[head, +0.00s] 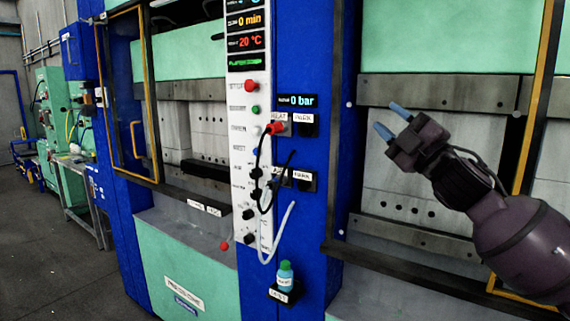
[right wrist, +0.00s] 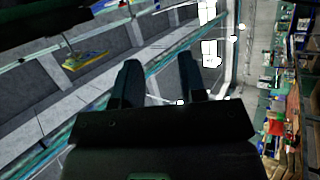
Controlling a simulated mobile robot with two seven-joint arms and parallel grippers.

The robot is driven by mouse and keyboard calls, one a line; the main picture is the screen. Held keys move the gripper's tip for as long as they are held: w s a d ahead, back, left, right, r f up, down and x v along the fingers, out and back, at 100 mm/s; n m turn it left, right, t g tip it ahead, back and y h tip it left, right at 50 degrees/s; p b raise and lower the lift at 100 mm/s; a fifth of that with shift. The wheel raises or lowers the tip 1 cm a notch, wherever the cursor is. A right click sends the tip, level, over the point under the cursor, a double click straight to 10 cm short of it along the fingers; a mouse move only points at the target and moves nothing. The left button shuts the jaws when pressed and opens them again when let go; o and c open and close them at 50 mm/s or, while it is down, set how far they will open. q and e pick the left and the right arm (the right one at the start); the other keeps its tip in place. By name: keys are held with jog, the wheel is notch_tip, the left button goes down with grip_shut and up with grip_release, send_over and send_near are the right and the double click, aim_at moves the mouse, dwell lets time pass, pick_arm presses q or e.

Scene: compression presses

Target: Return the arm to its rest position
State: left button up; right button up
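My right gripper (head: 391,119) is raised at the right of the head view, in front of the right press (head: 395,185). Its two blue-tipped fingers point up and left, with a gap between them. The right wrist view shows the same fingers (right wrist: 158,85) apart, with nothing between them. The gripper appears clear of the press and the control panel. My left gripper is not in view.
A white control panel (head: 236,130) with buttons and displays stands left of the gripper. A red plug (head: 275,128) with a black cable sits beside it. A small green-capped bottle (head: 285,274) stands on a low holder. Open floor (head: 80,270) lies at left.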

jog(key=s+d+f+m+g+h, duration=0.1)
jog(key=s+f+m+h, duration=0.3)
jog(key=f, duration=0.8)
jog(key=d+f+m+h, duration=0.25)
jog(key=f+m, duration=0.25)
jog(key=f, duration=0.7)
jog(key=s+d+f+m+g+h, duration=0.1)
jog(key=s+f+m+h, duration=0.3)
jog(key=f, duration=0.8)
jog(key=s+d+f+m+g+h, duration=0.1)
jog(key=s+f+m+g+h, duration=0.1)
jog(key=s+f, duration=1)
jog(key=s+d+f+m+g+h, duration=0.1)
jog(key=s+f+m+g, duration=0.3)
jog(key=s+f, duration=0.9)
jog(key=shift+d+f+m+h, duration=0.35)
jog(key=shift+d+f+m, duration=0.3)
jog(key=shift+m, duration=0.25)
